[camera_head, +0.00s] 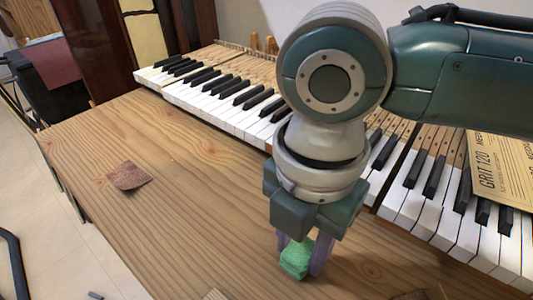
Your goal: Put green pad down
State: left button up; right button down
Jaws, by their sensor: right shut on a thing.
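The green pad (296,258) is a small bright green block low in the view, right of the middle. My right gripper (300,262) points down and is shut on it, with a purple-grey finger on each side. The pad is at or just above the wooden tabletop (170,225); I cannot tell whether it touches the wood. My left gripper is not in view.
Piano keys (210,95) run along the back of the table and continue at the right (450,200). A brown sandpaper scrap (129,176) lies at left. The table's left and middle are mostly bare.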

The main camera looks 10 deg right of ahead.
aim_at(301, 249)
jog(key=shift+c, duration=2.3)
grip_release()
jog(key=shift+f, duration=0.1)
notch_tip(301, 249, up, 12)
jog(key=p, duration=0.3)
jog(key=s+a+f+m+t+y, duration=0.2)
jog(key=s+a+f+m+y, duration=0.25)
jog(key=m, duration=0.45)
jog(key=s+d+m+h, duration=0.1)
jog(key=s+d+m, duration=0.1)
jog(key=d+m, duration=0.2)
jog(key=s+d+f+m+t+h, duration=0.1)
jog(key=s+d+m+h, duration=0.1)
jog(key=d+m, duration=0.3)
jog(key=s+d+f+m+h, duration=0.1)
jog(key=s+d+m, duration=0.3)
jog(key=d+m, duration=0.1)
jog(key=shift+m+t, duration=0.3)
jog(key=shift+m, duration=0.1)
jog(key=shift+w+a, duration=0.1)
